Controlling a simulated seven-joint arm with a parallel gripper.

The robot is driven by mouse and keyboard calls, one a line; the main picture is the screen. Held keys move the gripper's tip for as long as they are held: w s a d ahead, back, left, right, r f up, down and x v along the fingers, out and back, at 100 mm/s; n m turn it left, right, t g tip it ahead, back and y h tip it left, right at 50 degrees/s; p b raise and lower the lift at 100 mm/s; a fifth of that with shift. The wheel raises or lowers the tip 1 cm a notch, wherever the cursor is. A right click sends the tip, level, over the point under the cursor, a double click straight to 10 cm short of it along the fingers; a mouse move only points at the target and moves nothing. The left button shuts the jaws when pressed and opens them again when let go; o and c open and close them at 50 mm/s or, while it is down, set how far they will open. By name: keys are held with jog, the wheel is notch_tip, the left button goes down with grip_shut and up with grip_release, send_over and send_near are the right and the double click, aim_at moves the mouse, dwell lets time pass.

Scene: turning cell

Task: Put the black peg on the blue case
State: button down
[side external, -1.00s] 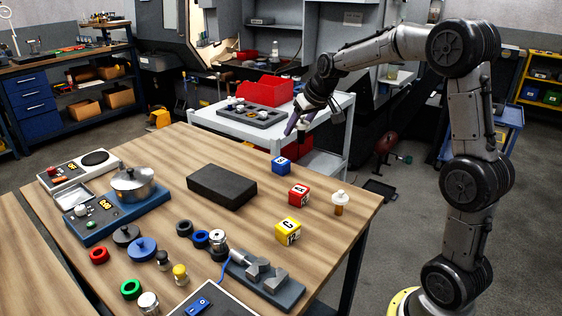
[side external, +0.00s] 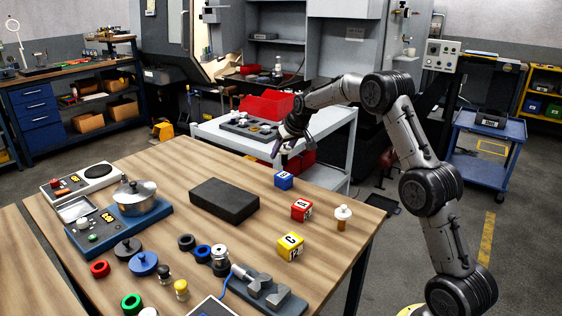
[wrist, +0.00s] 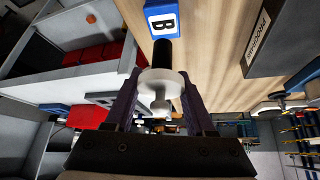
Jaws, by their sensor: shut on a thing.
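The blue case (side external: 284,181) is a small cube with a white letter label, near the table's far right edge. It shows at the top of the wrist view (wrist: 165,18). My gripper (side external: 285,148) is shut on the black peg (wrist: 162,52), which has a black shaft and a white collar and knob between the fingers (wrist: 158,88). In the side view the peg (side external: 284,161) points down just above the blue case. Whether its tip touches the case I cannot tell.
A red cube (side external: 301,209), a yellow cube (side external: 290,246) and a white-topped orange peg (side external: 342,217) stand nearby on the table. A dark block (side external: 224,200) lies to the left. A white cart (side external: 342,130) with a red bin (side external: 267,106) stands behind.

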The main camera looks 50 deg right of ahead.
jog(key=shift+w+d+f, duration=0.15)
jog(key=shift+w+f, duration=0.15)
jog(key=shift+f, duration=1.6)
jog(key=shift+f, duration=0.1)
jog(key=shift+c, duration=1.2)
grip_release()
jog(key=shift+f, duration=0.1)
